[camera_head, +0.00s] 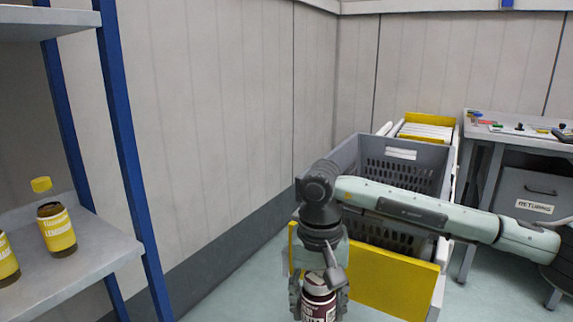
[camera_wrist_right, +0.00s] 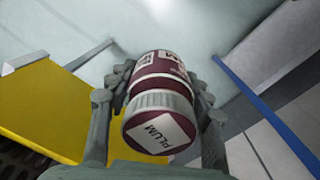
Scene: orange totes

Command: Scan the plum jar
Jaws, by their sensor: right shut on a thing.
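The plum jar (camera_head: 318,296) is dark purple-red with a white-rimmed lid and a white label. My right gripper (camera_head: 318,300) is shut on it and holds it in front of the yellow panel. In the right wrist view the jar (camera_wrist_right: 160,100) sits between the fingers of the right gripper (camera_wrist_right: 160,105). Its lid faces the camera and reads "PLUM". A label with some print shows on its side. The jar's lower end is cut off in the head view. My left gripper is not in view. No scanner can be made out.
A shelf (camera_head: 90,255) with blue posts stands at the left, holding yellow-labelled jars (camera_head: 57,230). A grey crate (camera_head: 345,155) and a yellow panel (camera_head: 375,282) are by my right arm. A workbench (camera_head: 520,138) with small items stands at the right.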

